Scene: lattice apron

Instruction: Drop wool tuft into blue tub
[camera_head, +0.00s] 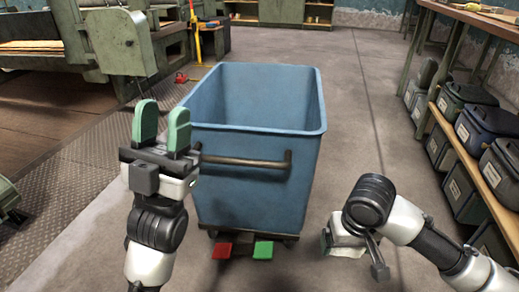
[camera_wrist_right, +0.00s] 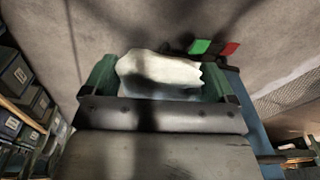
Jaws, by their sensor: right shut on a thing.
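The blue tub (camera_head: 258,175) stands upright in the middle of the head view, open at the top, with a dark handle bar on its near side. A strip of blue at the right of the right wrist view (camera_wrist_right: 256,130) looks like its wall. My right gripper (camera_wrist_right: 160,85) is shut on the white wool tuft (camera_wrist_right: 158,72), which sits between its green fingers. In the head view my right gripper (camera_head: 328,240) is low, right of the tub and outside it, mostly hidden by its own wrist. My left gripper (camera_head: 162,130) is open and empty, left of the tub's near side.
A red pedal (camera_head: 222,251) and a green pedal (camera_head: 263,250) lie at the tub's near base. A wooden bench (camera_head: 480,110) with several dark bins (camera_head: 482,126) runs along the right. Green machinery (camera_head: 122,40) stands at the left. Floor between tub and bench is clear.

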